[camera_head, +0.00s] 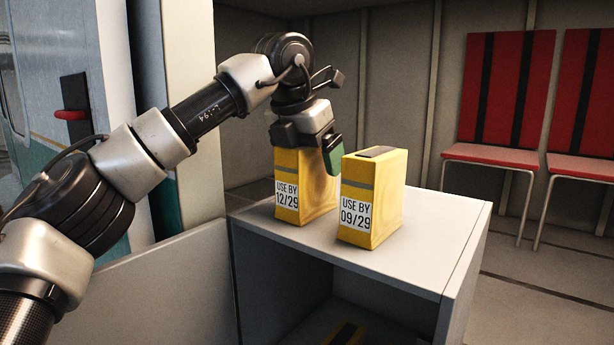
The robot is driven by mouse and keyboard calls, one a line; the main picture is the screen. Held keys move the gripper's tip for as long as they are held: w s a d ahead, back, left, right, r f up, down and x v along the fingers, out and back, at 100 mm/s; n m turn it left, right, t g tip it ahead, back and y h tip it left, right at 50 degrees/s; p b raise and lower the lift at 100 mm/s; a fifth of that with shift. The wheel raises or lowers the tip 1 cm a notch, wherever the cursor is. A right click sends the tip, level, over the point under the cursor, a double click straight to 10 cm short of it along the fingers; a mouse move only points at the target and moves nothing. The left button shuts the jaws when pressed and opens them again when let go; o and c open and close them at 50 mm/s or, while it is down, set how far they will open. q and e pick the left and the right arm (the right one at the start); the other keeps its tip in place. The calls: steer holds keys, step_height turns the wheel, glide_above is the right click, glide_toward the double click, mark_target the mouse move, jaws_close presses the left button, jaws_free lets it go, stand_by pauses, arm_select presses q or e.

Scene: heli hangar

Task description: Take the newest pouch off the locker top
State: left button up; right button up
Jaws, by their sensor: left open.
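Two yellow pouches stand upright on the locker top (425,235). The left pouch (290,180) is labelled "USE BY 12/29", the later date. The right pouch (372,195) is labelled "USE BY 09/29" and stands beside it, a little nearer to me. My left gripper (312,150) is open and reaches down over the top of the 12/29 pouch, with a green-padded finger on its right side near the 09/29 pouch. The gripper hides the top of the 12/29 pouch, and I cannot tell whether it touches it. My right gripper is not in view.
The locker's front is open, with a dark yellow-and-black item (345,333) low inside. Red seats (500,155) stand along the back wall at the right. A pale panel (150,285) stands left of the locker. The locker top's right and front parts are clear.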

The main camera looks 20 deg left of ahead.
arm_select(q)
steer(key=shift+w, duration=0.1)
steer(key=shift+c, duration=0.7)
steer(key=c, duration=1.2)
steer(key=shift+r, duration=0.15)
